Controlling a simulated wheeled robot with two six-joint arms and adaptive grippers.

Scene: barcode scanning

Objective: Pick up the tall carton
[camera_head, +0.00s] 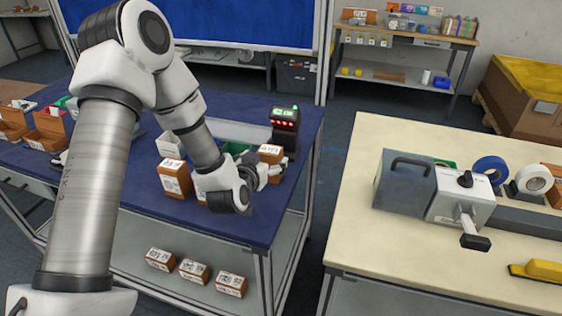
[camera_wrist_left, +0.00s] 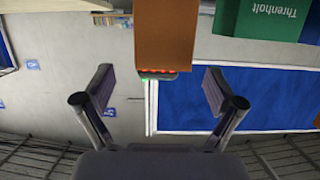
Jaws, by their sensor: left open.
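A brown carton with a white label on top (camera_head: 270,153) stands near the right end of the blue table, in front of the scanner. It looks like the tall carton, but its lower part is hidden by my gripper. My left gripper (camera_head: 272,172) is close beside this carton. In the left wrist view the plain brown face of a carton (camera_wrist_left: 165,35) lies ahead, between the open fingers (camera_wrist_left: 158,92) and apart from both. My right gripper is in neither view.
A black scanner with red lights (camera_head: 285,128) stands just behind the carton. Another brown carton (camera_head: 174,178) stands to the left. A green box (camera_wrist_left: 258,18) shows in the wrist view. The cream table (camera_head: 365,220) is across a gap.

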